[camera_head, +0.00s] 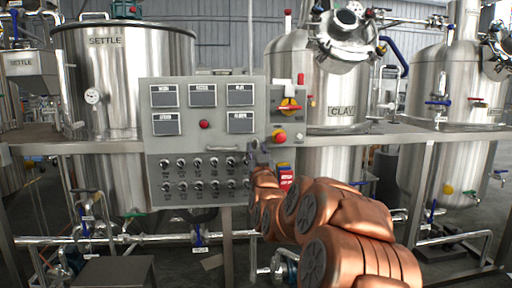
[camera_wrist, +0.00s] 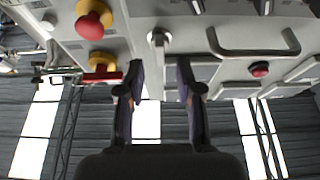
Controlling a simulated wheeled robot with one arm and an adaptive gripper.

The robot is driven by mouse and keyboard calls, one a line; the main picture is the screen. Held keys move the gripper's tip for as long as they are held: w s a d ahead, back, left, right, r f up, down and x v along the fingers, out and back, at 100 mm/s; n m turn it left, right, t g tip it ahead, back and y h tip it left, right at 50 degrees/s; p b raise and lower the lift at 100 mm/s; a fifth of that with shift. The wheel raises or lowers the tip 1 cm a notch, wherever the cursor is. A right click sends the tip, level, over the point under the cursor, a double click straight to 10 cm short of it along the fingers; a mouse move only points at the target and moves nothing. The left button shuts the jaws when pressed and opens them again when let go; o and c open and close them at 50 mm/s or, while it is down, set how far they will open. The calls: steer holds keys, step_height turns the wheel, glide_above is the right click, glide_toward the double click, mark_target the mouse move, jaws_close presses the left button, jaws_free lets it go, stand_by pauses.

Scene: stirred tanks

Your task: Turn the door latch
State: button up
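A small round metal latch (camera_wrist: 158,37) sits on the grey control panel in the wrist view, with a short stem pointing down in the picture. My gripper (camera_wrist: 159,72) is open, and its two dark fingers stand to either side of the line to the latch. The fingertips appear just short of it, and I see nothing between them. In the head view my gripper (camera_head: 256,158) is at the lower right part of the control panel (camera_head: 205,138), where my arm partly covers the panel edge. The latch is too small to make out clearly there.
A bar handle (camera_wrist: 255,50) is right of the latch in the wrist view. A red emergency button (camera_wrist: 93,20) and a red rotary switch (camera_wrist: 101,69) are on the left. Steel tanks (camera_head: 125,80) stand behind the panel, and a horizontal beam (camera_head: 355,136) runs beside it.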

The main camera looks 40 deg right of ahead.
mark_target(255, 143)
steer(key=shift+x, duration=1.3)
jaws_close()
